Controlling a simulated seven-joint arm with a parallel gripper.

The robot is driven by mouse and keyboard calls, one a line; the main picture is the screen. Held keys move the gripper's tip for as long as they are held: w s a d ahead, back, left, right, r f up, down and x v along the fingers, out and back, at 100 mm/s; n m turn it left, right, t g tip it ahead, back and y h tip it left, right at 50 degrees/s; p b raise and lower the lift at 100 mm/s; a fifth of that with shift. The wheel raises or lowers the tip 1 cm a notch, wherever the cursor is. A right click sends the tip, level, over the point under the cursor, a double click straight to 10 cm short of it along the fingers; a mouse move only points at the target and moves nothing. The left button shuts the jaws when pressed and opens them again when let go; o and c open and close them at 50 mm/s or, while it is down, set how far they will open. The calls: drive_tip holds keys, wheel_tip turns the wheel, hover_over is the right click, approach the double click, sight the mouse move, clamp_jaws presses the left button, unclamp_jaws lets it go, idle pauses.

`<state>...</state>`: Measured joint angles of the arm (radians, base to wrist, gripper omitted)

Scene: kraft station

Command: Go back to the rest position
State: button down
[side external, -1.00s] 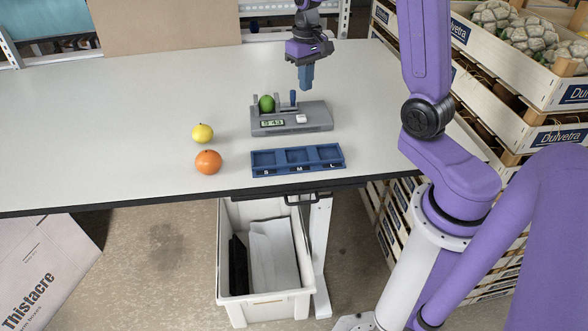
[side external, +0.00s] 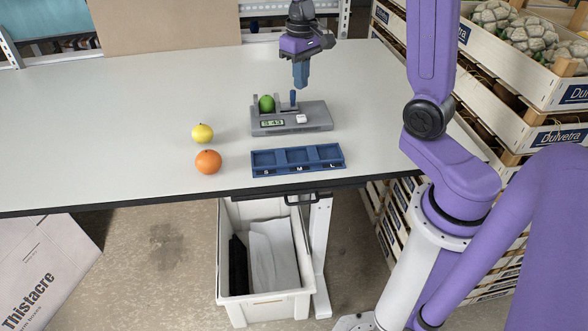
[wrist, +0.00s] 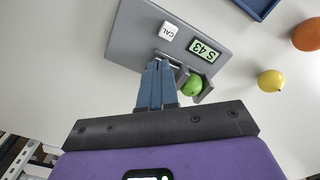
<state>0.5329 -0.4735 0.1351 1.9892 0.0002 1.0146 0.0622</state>
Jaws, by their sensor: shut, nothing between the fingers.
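My gripper (side external: 301,86) is shut and empty, its blue fingers pointing down above the back of the grey scale (side external: 318,117). In the wrist view the closed fingers (wrist: 157,70) sit together over the scale's edge. A green lime-like fruit (side external: 266,104) rests in the holder on the scale, and it also shows in the wrist view (wrist: 192,85). The display reads "S 43" in the wrist view.
A yellow fruit (side external: 203,133) and an orange fruit (side external: 208,162) lie left of the scale. A blue tray (side external: 299,169) marked S, M and L stands in front, its compartments empty. Stacked crates (side external: 556,88) stand at the right. The table's left side is clear.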

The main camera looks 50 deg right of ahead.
drive_tip(key=s+a+n, duration=1)
drive_tip(key=s+a, duration=0.4)
drive_tip(key=s, duration=0.3)
drive_tip(key=s+f+n, duration=0.1)
drive_tip(key=s+n, duration=0.3)
drive_tip(key=s, duration=0.5)
drive_tip(key=shift+f, duration=0.3)
idle(0.9)
